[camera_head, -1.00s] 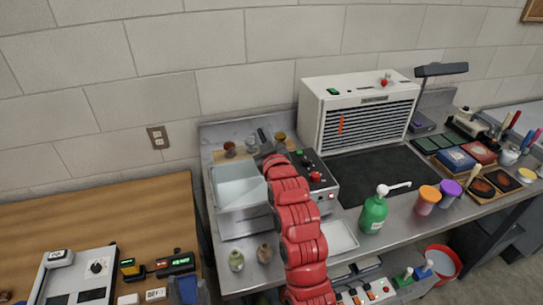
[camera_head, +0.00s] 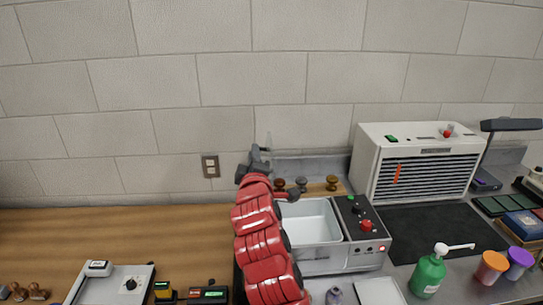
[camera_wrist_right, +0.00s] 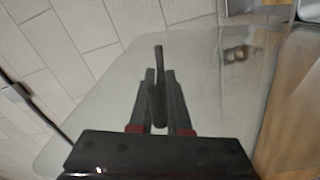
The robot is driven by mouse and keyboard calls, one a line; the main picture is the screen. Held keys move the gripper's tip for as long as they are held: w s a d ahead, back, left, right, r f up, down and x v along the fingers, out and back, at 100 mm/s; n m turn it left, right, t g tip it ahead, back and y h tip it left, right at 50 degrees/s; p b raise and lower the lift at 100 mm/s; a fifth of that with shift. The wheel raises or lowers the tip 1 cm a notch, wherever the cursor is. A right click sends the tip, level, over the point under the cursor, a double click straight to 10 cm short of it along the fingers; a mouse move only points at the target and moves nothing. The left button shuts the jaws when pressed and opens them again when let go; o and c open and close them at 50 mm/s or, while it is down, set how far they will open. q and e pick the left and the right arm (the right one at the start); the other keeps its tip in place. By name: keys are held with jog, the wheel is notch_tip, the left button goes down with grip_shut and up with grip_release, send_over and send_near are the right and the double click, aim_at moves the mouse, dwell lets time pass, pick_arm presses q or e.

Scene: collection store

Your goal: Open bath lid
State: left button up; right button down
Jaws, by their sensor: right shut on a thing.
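The bath (camera_head: 318,264) is a metal basin at the middle right of the head view. Its top is uncovered and its pale inside shows. My right gripper (camera_head: 256,158) is raised behind and left of the bath, near the wall. In the right wrist view my right gripper (camera_wrist_right: 160,80) is shut on the dark upright handle (camera_wrist_right: 158,52) of a see-through lid (camera_wrist_right: 213,95). The lid spreads as a large glassy sheet around the fingers. In the head view the lid is hardly visible. My left gripper is not in view.
A control box (camera_head: 362,235) with a red knob adjoins the bath on the right. A white vented unit (camera_head: 420,165) stands behind a black mat. A green pump bottle (camera_head: 428,275) stands in front. Brown knobs (camera_head: 302,184) sit behind the bath. The wooden table (camera_head: 120,235) has clear room at left.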

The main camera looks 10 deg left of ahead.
jog(key=shift+s+a+f+n, duration=0.2)
jog(key=shift+a+n, duration=0.15)
jog(key=shift+a, duration=0.3)
jog(key=shift+s+a+f+n, duration=0.1)
jog(key=shift+s+a+n, duration=0.1)
jog(key=shift+a+n, duration=0.3)
jog(key=shift+a, duration=0.1)
jog(key=c, duration=0.9)
grip_release()
jog(key=shift+s+r, duration=0.1)
jog(key=b+v, duration=0.5)
jog(key=v, duration=1.2)
